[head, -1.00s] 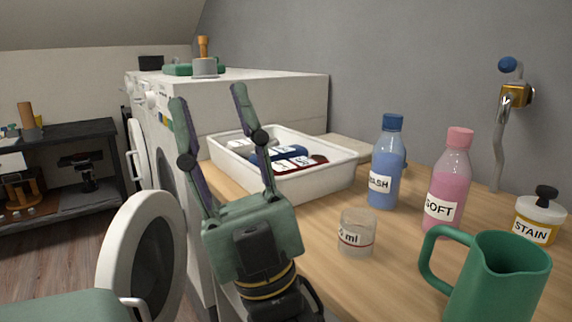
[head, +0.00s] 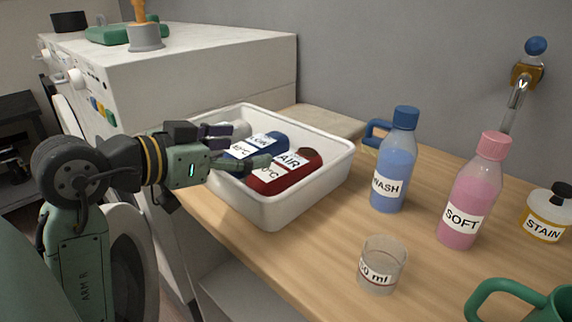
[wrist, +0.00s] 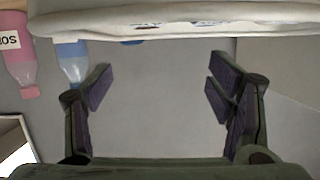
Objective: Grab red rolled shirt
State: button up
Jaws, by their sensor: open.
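The red rolled shirt (head: 285,178) lies in the white tub (head: 318,190) on the wooden counter, with a white label band around it. My gripper (head: 245,147) reaches in from the left over the tub's left rim, near the rolls. In the wrist view my gripper (wrist: 155,88) has its fingers wide apart with nothing between them. The wrist view shows a pale strip at the top, and I cannot tell the red shirt there.
A blue WASH bottle (head: 390,175), a pink SOFT bottle (head: 468,200), a STAIN jar (head: 545,215), a clear measuring cup (head: 380,268) and a green jug (head: 530,305) stand right of the tub. White appliances (head: 200,75) stand left. Counter space before the tub is clear.

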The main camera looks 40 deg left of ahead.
aim_at(285, 163)
jog(key=shift+s+d+f+g+h, duration=0.3)
jog(key=shift+s+f+g, duration=0.3)
jog(key=shift+s, duration=0.15)
jog(key=shift+d+f, duration=0.15)
jog(key=shift+f, duration=0.2)
jog(key=x, duration=0.2)
jog(key=p+x, duration=0.1)
jog(key=x, duration=0.1)
jog(key=shift+w+d+f, duration=0.2)
jog(key=shift+d, duration=0.05)
jog(key=p+x, duration=0.2)
jog(key=x, duration=0.2)
jog(key=shift+w+a, duration=0.1)
jog(key=shift+w, duration=0.25)
jog(key=shift+w+f+h, duration=0.25)
jog(key=shift+w+h, duration=0.05)
jog(key=shift+w, duration=0.15)
jog(key=shift+c, duration=0.6)
jog(key=c, duration=1.2)
